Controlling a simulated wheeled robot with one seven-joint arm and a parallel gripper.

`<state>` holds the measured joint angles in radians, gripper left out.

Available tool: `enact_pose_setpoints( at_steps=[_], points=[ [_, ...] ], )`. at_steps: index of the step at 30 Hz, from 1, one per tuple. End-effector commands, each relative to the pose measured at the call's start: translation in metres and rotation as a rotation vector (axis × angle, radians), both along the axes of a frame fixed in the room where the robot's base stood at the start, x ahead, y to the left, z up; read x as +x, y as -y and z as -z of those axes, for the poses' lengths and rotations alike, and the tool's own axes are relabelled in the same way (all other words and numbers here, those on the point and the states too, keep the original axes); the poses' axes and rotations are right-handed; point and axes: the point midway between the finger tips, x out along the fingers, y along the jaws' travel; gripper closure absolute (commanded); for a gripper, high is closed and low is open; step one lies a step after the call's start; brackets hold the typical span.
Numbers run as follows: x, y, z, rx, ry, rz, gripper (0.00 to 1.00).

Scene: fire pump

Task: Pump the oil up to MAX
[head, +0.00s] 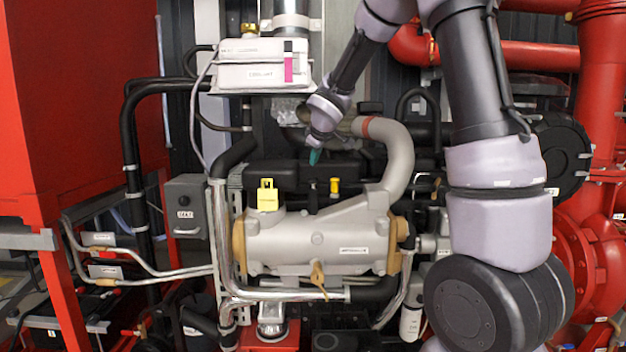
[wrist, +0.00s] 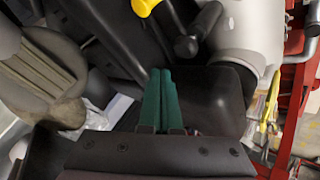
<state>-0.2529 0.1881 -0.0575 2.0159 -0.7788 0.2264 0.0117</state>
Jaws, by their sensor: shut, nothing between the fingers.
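My gripper (head: 315,157) has green fingers, which are shut and empty. In the head view it points down above the black engine cover (head: 280,176). The fingers also show pressed together in the wrist view (wrist: 159,80). A short yellow-topped part (head: 335,186) stands below and right of the fingers, apart from them. A yellow end also shows at the wrist view's top edge (wrist: 145,5), beside a black rod-like handle (wrist: 200,30). I cannot tell whether that handle is the pump's lever. No oil level or MAX mark is readable.
A white coolant tank (head: 263,65) with a pink strip stands upper left of my gripper. A thick grey pipe (head: 397,160) curves close on the right. A grey cylinder (head: 315,242), a yellow tag-like part (head: 268,196) and a grey box (head: 186,208) lie lower. Pipes crowd the space.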

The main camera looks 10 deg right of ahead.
Motion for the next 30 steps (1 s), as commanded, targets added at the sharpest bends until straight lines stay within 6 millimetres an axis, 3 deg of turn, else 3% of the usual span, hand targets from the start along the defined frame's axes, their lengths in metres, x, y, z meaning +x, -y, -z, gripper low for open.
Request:
enact_pose_setpoints(
  at_steps=[9,30],
  points=[
    [0.0,0.0,0.022,-0.001,-0.001,-0.002,1.0],
    [0.0,0.0,0.023,0.0,0.0,0.0,1.0]
  ],
)
